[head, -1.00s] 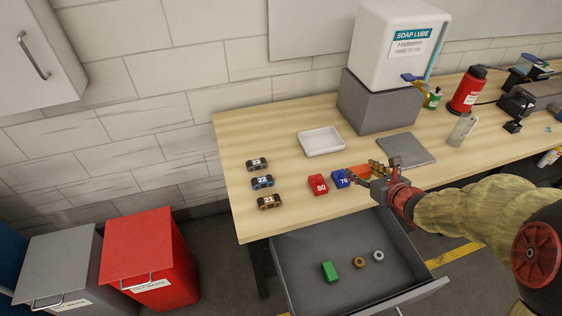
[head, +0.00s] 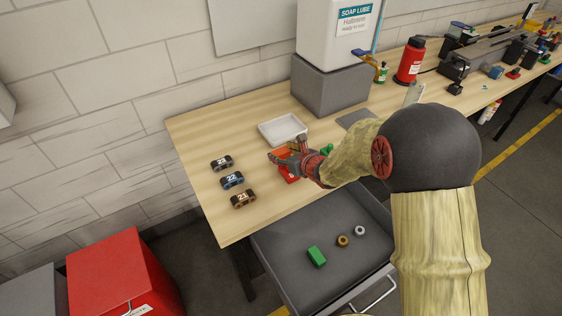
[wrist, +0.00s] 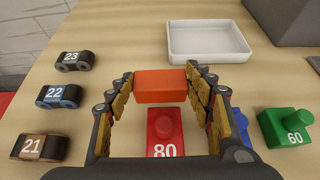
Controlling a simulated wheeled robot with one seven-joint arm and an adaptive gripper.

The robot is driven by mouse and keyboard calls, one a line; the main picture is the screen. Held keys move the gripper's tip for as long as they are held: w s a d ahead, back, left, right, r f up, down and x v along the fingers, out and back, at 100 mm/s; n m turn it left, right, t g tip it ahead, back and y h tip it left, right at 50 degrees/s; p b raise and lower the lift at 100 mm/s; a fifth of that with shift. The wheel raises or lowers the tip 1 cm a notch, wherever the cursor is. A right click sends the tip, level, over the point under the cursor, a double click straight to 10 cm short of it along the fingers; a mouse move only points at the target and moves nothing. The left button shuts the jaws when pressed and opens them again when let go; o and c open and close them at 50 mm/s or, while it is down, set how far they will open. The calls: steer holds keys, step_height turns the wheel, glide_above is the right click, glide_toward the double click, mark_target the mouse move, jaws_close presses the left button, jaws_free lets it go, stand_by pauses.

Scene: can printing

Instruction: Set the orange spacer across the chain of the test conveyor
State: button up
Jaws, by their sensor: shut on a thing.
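My gripper (head: 280,156) is shut on the orange spacer, a plain orange block (wrist: 161,86) held between the two padded fingers. In the head view the spacer (head: 287,152) is mostly covered by the fingers. In the wrist view it hangs just beyond the red block marked 80 (wrist: 165,130), apparently above the bench. A long grey device (head: 505,46) with dark blocks stands at the far right of the bench. It may be the test conveyor; its chain cannot be made out.
Three numbered link-shaped pieces (head: 232,180) stand left of my gripper. A white tray (head: 283,130) is behind it. A green block marked 60 (wrist: 287,127) and a partly hidden blue block (wrist: 238,125) are to the right. An open drawer (head: 290,262) juts out below the bench.

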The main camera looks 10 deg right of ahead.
steer(key=shift+w+a+f, duration=0.1)
steer(key=shift+w+f, duration=0.05)
steer(key=shift+f, duration=0.15)
steer(key=shift+w+a+f+b, duration=0.15)
steer(key=shift+f+b, duration=0.6)
steer(key=shift+f, duration=0.9)
steer(key=shift+f, duration=0.1)
steer(key=shift+f, duration=0.15)
steer(key=o, duration=1.2)
steer(key=shift+c, duration=0.2)
